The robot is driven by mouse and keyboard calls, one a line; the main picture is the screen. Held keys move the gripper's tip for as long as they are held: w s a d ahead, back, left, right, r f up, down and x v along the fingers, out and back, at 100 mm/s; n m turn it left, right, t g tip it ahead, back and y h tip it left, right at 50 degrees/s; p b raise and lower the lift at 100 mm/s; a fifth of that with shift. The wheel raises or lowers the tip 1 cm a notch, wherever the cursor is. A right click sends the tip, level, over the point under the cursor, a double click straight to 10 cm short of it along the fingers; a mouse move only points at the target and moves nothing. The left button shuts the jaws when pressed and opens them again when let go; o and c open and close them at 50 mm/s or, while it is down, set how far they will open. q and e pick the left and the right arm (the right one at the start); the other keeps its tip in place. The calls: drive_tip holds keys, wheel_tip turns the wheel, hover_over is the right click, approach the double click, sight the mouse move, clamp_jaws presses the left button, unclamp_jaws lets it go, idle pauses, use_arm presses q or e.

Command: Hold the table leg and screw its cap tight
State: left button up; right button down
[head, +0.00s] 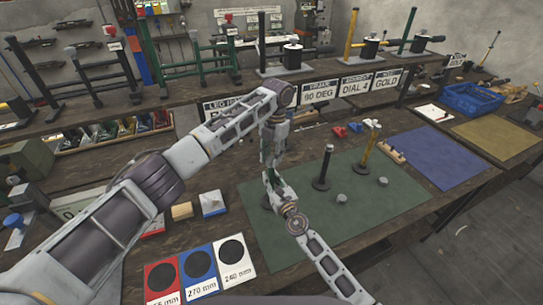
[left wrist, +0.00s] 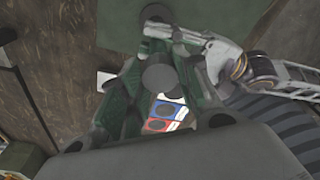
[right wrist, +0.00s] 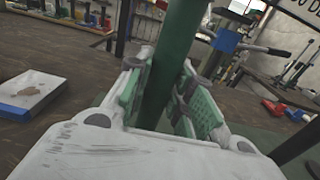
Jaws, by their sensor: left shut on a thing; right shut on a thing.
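The table leg is a dark green post. In the right wrist view the leg (right wrist: 175,55) stands between the green-padded fingers of my right gripper (right wrist: 163,92), which is shut on it. In the head view my right gripper (head: 271,181) is low over the green mat, and my arms mostly hide the leg. My left gripper (head: 268,145) is just above it, pointing down. In the left wrist view a dark grey round cap (left wrist: 160,77) sits between the fingers of my left gripper, shut on it. I cannot tell whether the cap is seated flush.
On the green mat (head: 400,209) stand a black leg (head: 323,168) and a yellow leg (head: 370,140), with loose grey caps (head: 342,198) beside them. Colored length cards (head: 199,269) lie at the front. A blue crate (head: 473,101) is at the right.

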use_arm(q)
drive_tip(key=o, duration=0.7)
drive_tip(key=shift+r, duration=0.1)
drive_tip(key=shift+r, duration=2.2)
drive_tip(key=shift+c, duration=0.4)
